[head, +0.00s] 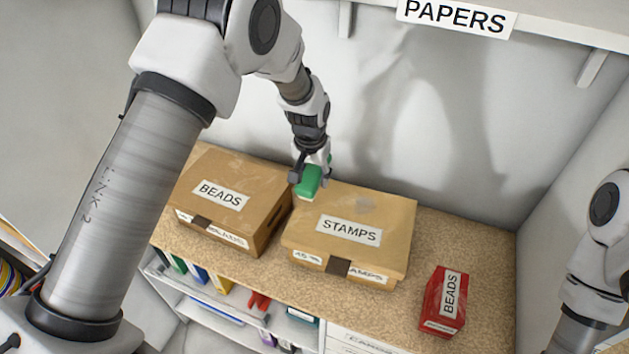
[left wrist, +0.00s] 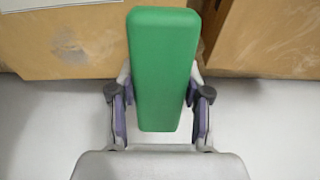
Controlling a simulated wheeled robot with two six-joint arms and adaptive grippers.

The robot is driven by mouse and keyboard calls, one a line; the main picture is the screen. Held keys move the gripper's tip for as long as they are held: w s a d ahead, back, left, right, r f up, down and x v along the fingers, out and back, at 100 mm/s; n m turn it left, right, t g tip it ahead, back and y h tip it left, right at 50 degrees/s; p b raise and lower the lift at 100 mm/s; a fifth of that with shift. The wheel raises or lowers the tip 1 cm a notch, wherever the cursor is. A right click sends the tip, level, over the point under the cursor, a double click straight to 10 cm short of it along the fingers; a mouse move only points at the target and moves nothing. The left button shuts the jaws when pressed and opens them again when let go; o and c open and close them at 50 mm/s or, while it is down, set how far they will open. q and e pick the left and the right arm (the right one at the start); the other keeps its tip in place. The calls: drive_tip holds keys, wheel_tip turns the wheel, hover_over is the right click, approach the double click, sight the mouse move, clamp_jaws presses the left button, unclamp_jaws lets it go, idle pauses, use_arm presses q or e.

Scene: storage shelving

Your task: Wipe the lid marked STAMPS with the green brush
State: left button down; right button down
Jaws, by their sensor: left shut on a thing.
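The box with the lid marked STAMPS (head: 378,218) stands on the speckled shelf, with a greyish dusty patch on the lid. My left gripper (head: 310,180) is shut on the green brush (head: 311,184), at the back left corner of the STAMPS box. In the left wrist view the green brush (left wrist: 162,65) sits between the two fingers of the left gripper (left wrist: 160,105). Whether the brush touches the lid I cannot tell. Part of my right arm shows at the right edge; its gripper is out of view.
A cardboard box marked BEADS (head: 252,193) stands just left of the STAMPS box. A small red BEADS box (head: 436,304) stands at the front right. A shelf labelled PAPERS (head: 540,22) hangs above.

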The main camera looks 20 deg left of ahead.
use_arm(q)
drive_tip(key=shift+s+r, duration=0.2)
drive_tip(key=shift+r, duration=0.95)
wheel_tip(320, 180, up, 2)
drive_tip(key=shift+s+r, duration=0.1)
drive_tip(key=shift+s+d+r, duration=0.1)
drive_tip(key=shift+s+r, duration=0.1)
drive_tip(key=shift+r, duration=0.2)
drive_tip(key=shift+w+f, duration=0.1)
drive_tip(key=shift+w, duration=0.05)
